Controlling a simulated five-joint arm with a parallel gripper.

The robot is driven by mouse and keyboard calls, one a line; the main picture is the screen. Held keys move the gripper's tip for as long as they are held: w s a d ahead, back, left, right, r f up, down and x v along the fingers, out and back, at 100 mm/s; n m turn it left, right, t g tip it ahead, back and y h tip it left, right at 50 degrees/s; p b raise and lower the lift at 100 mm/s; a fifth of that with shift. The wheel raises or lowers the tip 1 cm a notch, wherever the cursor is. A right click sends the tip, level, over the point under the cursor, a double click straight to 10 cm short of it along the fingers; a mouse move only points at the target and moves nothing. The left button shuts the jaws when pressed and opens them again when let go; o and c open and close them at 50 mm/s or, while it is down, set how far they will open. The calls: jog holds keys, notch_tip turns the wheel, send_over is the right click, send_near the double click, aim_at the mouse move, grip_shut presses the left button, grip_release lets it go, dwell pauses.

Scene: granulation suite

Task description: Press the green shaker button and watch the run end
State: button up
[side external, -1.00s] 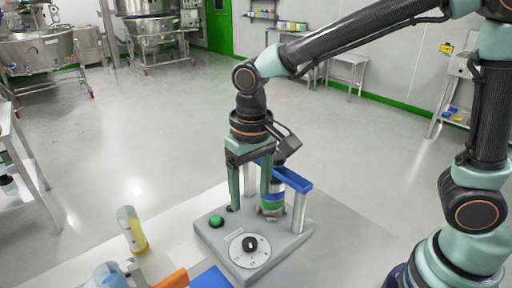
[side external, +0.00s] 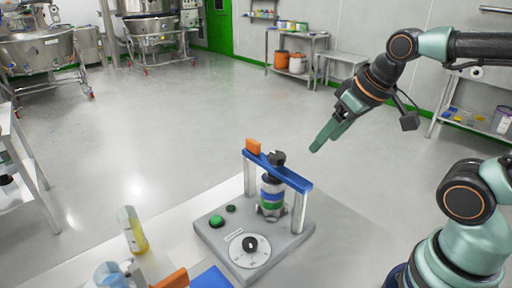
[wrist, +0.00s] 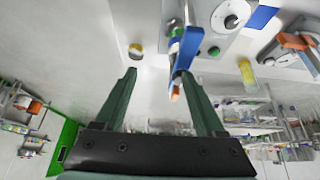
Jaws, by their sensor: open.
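The shaker is a grey base (side external: 285,245) on the light table, with a large green button (side external: 216,221) at its left corner and a small dark button (side external: 231,209) behind it. A dial with a black knob (side external: 250,244) sits at the front. A banded bottle (side external: 272,197) stands upright under the blue clamp bar (side external: 290,175), which has an orange end and a black knob on top. My gripper (side external: 325,142) is open and empty, tilted in the air above and right of the shaker, touching nothing. In the wrist view the blue bar (wrist: 187,50) shows between the spread fingers.
A vial with yellow contents (side external: 132,230), a blue-capped container (side external: 108,274) and an orange-handled item (side external: 172,279) are left and in front of the shaker. A blue piece (side external: 211,278) lies at the front edge. The air around the shaker is clear.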

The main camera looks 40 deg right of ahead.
grip_shut()
dwell(1.9)
